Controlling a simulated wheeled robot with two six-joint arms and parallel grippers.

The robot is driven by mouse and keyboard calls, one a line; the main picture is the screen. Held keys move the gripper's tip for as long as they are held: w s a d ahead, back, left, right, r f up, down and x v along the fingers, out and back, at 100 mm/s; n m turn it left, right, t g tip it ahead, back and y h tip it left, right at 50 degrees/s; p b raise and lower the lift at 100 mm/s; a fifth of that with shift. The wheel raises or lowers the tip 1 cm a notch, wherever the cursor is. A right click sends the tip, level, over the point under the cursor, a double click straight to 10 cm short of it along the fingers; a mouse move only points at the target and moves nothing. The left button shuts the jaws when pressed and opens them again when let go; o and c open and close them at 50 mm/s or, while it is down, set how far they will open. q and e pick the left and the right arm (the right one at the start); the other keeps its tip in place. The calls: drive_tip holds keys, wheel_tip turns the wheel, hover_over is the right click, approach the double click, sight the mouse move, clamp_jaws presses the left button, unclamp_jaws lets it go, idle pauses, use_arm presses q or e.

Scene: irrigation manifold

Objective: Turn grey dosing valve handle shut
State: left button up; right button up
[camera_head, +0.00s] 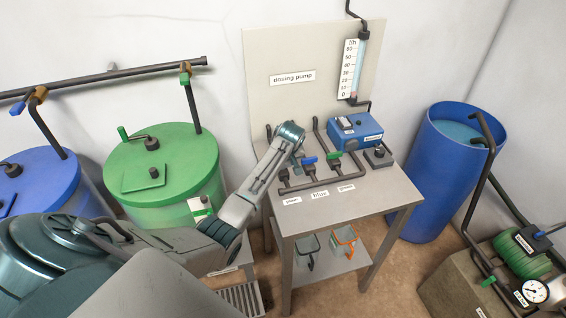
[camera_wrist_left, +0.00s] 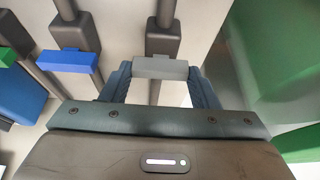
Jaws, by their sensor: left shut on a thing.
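The grey dosing valve handle (camera_wrist_left: 160,67) lies crosswise over its dark pipe in the left wrist view. My left gripper (camera_wrist_left: 160,84) has a blue finger at each end of it and is shut on it. In the head view my left gripper (camera_head: 297,158) reaches down to the left end of the manifold on the bench, and the grey handle is hidden there. The blue handle (camera_head: 309,160) stands just to the right, and it also shows in the left wrist view (camera_wrist_left: 68,61). The green handle (camera_head: 334,155) is further right. My right gripper is not in view.
The metal bench (camera_head: 385,199) carries a blue dosing pump (camera_head: 356,131) behind the valves and a back panel (camera_head: 280,50). A green tank (camera_head: 185,143) stands to the left, a blue barrel (camera_head: 433,180) to the right. The bench's front right is clear.

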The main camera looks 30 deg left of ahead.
use_arm(q)
drive_tip(key=shift+w+r, duration=0.1)
drive_tip(key=shift+r, duration=0.05)
drive_tip(key=o, duration=1)
drive_tip(key=shift+s+d+r+b, duration=0.2)
drive_tip(key=shift+r+b, duration=0.1)
drive_tip(key=shift+r, duration=0.15)
drive_tip(key=b+v, duration=0.3)
drive_tip(key=v, duration=0.6)
drive_tip(key=shift+s+d+r, duration=0.1)
drive_tip(key=shift+s+r, duration=0.05)
drive_tip(key=shift+r, duration=0.2)
